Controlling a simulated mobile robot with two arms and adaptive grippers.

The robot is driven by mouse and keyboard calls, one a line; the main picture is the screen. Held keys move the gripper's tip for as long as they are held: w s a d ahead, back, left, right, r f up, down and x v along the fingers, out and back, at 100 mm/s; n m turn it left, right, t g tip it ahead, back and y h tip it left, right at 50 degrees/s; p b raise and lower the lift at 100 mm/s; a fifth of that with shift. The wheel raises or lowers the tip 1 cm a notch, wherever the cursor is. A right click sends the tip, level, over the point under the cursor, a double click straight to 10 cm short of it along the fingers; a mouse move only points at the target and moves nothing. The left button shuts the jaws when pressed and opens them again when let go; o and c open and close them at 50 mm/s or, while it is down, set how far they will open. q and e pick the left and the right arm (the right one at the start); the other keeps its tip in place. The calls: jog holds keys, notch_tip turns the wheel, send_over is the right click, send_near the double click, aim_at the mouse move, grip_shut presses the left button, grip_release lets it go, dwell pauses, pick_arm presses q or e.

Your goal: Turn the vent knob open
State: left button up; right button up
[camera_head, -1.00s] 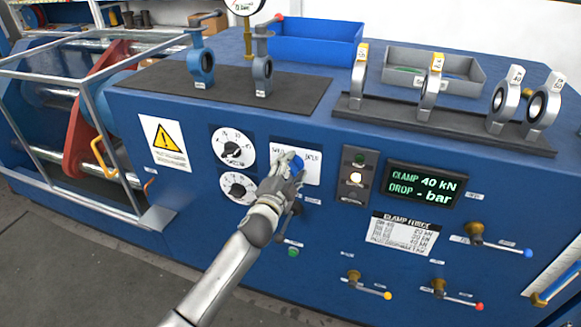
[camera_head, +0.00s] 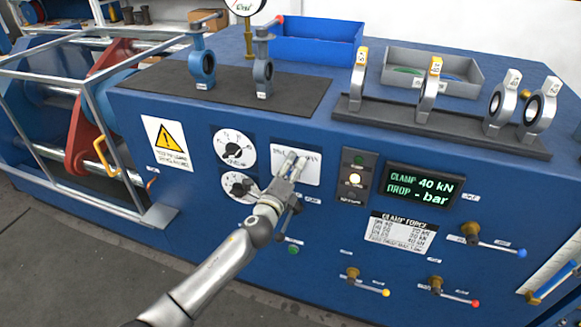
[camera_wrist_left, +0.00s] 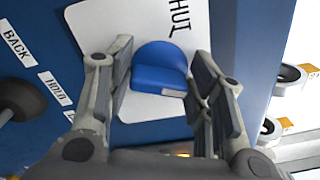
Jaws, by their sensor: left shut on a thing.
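A blue rounded knob (camera_wrist_left: 160,70) sits on a white plate with part of a word like "SHUT" on it. In the head view the plate (camera_head: 310,168) is on the blue front panel, right of two dials, and its lettering is too blurred to read fully. My left gripper (camera_head: 294,160) reaches the plate and hides the knob there. In the left wrist view, the fingers of my left gripper (camera_wrist_left: 163,85) stand on either side of the knob, shut on it. My right gripper does not show.
A dark lever knob (camera_wrist_left: 20,100) beside BACK and HOLD labels is near the left finger. Two dials (camera_head: 234,148) are left of the plate, and a switch box (camera_head: 353,177) is to its right. Levers with blue, yellow and red tips (camera_head: 485,243) stick out lower right.

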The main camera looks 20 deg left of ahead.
pick_arm(q)
jog(key=m+p, duration=0.1)
jog(key=m, duration=0.2)
jog(key=shift+m, duration=0.3)
jog(key=shift+d+m+p, duration=0.1)
jog(key=shift+m+p, duration=0.45)
jog(key=shift+m, duration=1.15)
jog(key=o, duration=0.9)
jog(key=shift+s, duration=0.1)
